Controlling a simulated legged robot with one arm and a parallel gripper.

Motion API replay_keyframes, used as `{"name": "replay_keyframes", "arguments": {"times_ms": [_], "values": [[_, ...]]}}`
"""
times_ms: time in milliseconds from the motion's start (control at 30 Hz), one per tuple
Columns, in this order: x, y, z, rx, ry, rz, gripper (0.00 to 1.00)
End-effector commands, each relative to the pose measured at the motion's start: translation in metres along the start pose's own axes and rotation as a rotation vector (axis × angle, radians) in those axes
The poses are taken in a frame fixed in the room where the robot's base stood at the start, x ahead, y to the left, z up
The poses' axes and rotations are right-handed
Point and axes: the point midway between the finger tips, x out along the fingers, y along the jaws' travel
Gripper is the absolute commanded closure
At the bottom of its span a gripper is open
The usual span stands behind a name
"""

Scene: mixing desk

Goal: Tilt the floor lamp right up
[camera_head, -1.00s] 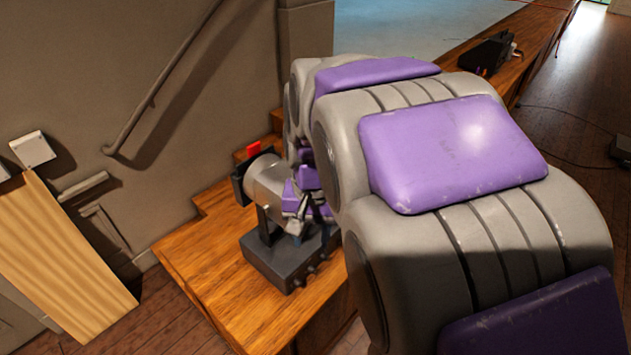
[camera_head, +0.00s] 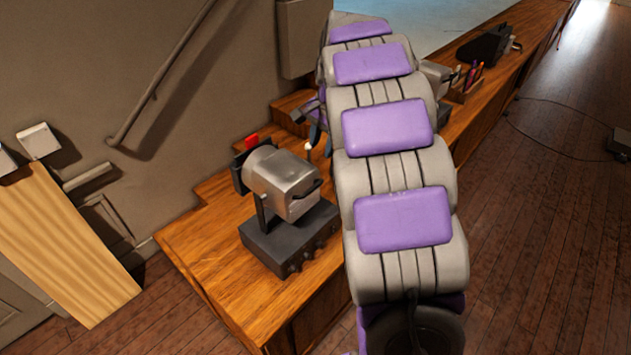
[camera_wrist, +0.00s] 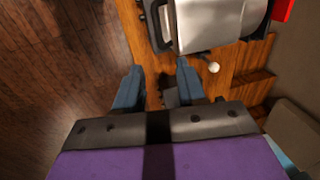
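The floor lamp (camera_head: 283,182) is a silver metal can on a dark base with knobs (camera_head: 290,242), standing on the wooden desk. Its dark, flap-edged end with a red piece points left, and its rear end with a dark handle points lower right in the head view. The can also shows at the top of the wrist view (camera_wrist: 222,24). My gripper (camera_wrist: 158,84) is open, its two blue fingers apart with nothing between them. In the head view my arm hides much of the gripper.
The wooden desk (camera_head: 215,262) runs from the lower left to the upper right. A small lever with a white ball (camera_wrist: 214,67) is near the lamp. A pen box (camera_head: 467,84) and dark equipment (camera_head: 484,45) stand farther along. Wooden floor (camera_head: 530,210) is open at right.

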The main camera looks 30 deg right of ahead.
Motion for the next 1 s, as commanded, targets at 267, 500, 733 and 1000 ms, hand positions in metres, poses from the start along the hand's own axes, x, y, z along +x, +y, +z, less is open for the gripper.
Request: {"name": "replay_keyframes", "arguments": {"times_ms": [267,500,733,1000], "values": [[0.058,0.003,-0.002,0.001,-0.008,0.005,0.6],[0.104,0.004,0.0,0.001,-0.006,0.006,0.6],[0.138,0.003,0.001,0.0,-0.004,0.005,0.6],[0.152,0.003,-0.001,0.0,-0.002,0.002,0.6]]}}
